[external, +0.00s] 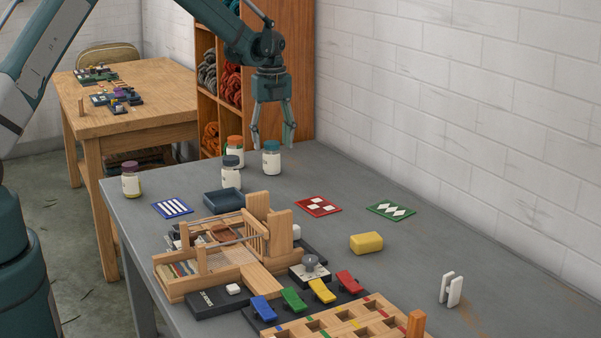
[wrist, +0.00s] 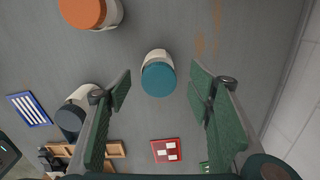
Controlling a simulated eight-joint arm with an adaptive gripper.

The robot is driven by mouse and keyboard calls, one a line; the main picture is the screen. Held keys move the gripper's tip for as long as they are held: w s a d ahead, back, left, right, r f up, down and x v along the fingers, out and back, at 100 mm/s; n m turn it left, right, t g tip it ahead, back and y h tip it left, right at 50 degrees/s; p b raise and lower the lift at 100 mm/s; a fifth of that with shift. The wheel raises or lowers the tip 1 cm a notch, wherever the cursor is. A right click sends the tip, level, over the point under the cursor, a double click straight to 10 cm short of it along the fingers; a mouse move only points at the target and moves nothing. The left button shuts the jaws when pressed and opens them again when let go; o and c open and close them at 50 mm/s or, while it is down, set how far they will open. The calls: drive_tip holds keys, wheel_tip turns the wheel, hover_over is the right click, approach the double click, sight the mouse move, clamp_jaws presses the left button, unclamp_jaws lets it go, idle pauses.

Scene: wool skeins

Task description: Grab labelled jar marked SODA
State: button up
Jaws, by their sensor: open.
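Several white jars with coloured lids stand on the grey table; their label writing is too small to read, so I cannot tell which is SODA. The teal-lidded jar (external: 271,162) stands below my gripper (external: 272,140). In the wrist view its teal lid (wrist: 158,78) lies between and a little beyond the fingertips of my open, empty gripper (wrist: 161,92). The orange-lidded jar (external: 235,152) and the dark-lidded jar (external: 231,178) stand to its left. A purple-lidded jar (external: 131,184) stands at the table's left edge.
A blue tray (external: 224,201), a striped blue card (external: 172,208), a red card (external: 318,206) and a green card (external: 391,210) lie nearer. A wooden loom-like frame (external: 220,265), coloured levers and a yellow block (external: 366,243) fill the front. A white brick wall (external: 450,100) bounds the right.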

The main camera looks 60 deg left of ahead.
sight(272, 163)
drive_tip(key=shift+f, duration=1.25)
drive_tip(key=shift+f+b, duration=0.6)
drive_tip(key=shift+f, duration=2)
drive_tip(key=c, duration=1.1)
